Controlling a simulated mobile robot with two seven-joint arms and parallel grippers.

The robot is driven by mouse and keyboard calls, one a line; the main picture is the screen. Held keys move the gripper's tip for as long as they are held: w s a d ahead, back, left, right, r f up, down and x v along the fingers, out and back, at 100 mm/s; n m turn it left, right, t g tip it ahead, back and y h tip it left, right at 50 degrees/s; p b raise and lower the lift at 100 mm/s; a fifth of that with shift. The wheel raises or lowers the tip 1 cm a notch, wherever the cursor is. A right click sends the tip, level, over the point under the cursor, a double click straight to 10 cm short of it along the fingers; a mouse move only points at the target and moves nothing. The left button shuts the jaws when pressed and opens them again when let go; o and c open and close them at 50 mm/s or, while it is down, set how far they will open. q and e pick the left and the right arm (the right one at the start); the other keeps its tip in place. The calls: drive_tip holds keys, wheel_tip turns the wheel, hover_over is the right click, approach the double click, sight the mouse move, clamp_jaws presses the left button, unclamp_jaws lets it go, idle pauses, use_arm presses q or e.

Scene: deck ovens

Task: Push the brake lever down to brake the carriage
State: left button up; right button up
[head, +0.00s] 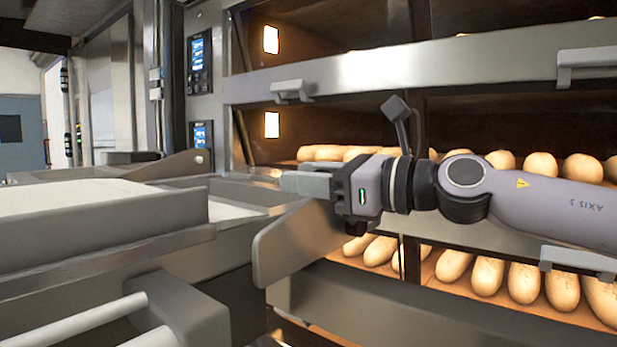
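The carriage (110,245) is a grey metal frame with a pale loading surface, at the left in front of the ovens. A flat grey plate with rounded corners (298,243) slants up to the right at its oven end, just below my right gripper. I cannot tell whether this plate is the brake lever, and no other part is clearly a lever. My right gripper (285,183) comes in from the right and points left, above the plate and beside the carriage's end. It holds nothing visible; its finger gap is not clear. My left gripper is not in view.
Deck ovens with several loaves (485,275) stand behind my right arm. Their door handles (292,91) stick out. A second plate with a bolt (170,166) sits at the carriage's far side. Pale bars (75,325) and a grey housing (185,315) fill the lower left.

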clamp_jaws()
drive_tip(key=shift+s+a+f+n+b, duration=0.25)
drive_tip(key=shift+f+n+b, duration=0.25)
drive_tip(key=shift+f+b, duration=0.15)
drive_tip(key=shift+s+a+f, duration=0.1)
drive_tip(key=shift+s+f, duration=0.05)
drive_tip(key=shift+s, duration=0.05)
drive_tip(key=shift+n, duration=0.3)
drive_tip(key=o, duration=0.7)
unclamp_jaws()
drive_tip(key=shift+o, duration=0.2)
